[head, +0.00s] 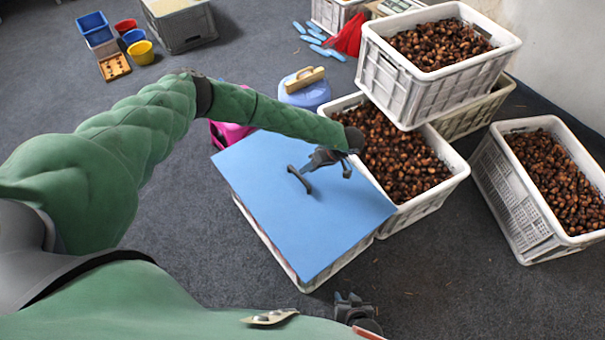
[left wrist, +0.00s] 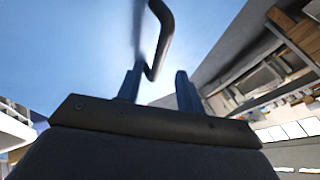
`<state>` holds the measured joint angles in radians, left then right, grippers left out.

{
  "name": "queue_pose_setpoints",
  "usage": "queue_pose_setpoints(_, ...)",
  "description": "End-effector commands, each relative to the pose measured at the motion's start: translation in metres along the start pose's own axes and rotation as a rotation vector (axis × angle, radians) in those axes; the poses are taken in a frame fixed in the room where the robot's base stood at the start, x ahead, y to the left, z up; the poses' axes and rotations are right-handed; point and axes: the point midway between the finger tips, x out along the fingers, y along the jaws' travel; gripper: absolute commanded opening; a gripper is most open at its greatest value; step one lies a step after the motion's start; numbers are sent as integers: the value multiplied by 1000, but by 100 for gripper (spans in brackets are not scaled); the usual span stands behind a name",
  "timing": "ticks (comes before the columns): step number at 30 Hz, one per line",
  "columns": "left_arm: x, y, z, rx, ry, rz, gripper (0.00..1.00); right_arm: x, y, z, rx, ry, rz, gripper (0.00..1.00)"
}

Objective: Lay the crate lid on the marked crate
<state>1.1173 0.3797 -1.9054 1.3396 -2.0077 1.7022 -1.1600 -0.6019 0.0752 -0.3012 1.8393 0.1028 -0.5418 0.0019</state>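The blue crate lid (head: 262,185) lies over a white crate (head: 338,266), with its black handle (head: 300,180) facing up. Most of that crate is hidden; its near sides show below the lid, and I cannot tell whether the lid sits fully flush. My left gripper (head: 332,160) is just above the lid, beside the handle. In the left wrist view its two fingers (left wrist: 160,90) stand apart, with the lower end of the handle (left wrist: 164,40) near the gap between them. My right gripper (head: 352,308) is low at the bottom edge; its fingers are unclear.
A chestnut-filled crate (head: 425,207) stands close behind the lidded one. Another full crate (head: 390,88) is stacked behind it, and one more (head: 515,203) stands at right. A blue container (head: 305,95) and pink item (head: 228,135) are behind my left arm. Floor at front right is clear.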

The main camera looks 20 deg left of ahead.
Motion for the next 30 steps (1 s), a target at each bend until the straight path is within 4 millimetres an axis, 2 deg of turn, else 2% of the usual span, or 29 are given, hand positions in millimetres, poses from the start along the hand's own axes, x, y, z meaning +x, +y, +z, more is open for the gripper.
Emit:
queue_pose_setpoints(1,-11,0,0,1,1,1,37,0,0,0,0,0,0,36)
queue_pose_setpoints(6,-40,1,0,1,1,1,37,1,0,1,0,-1,0,36)
queue_pose_setpoints(12,-59,0,0,1,-1,1,37,1,0,4,1,-4,0,36)
queue_pose_setpoints(30,-63,0,1,1,-1,-1,37,1,0,4,1,-4,0,36)
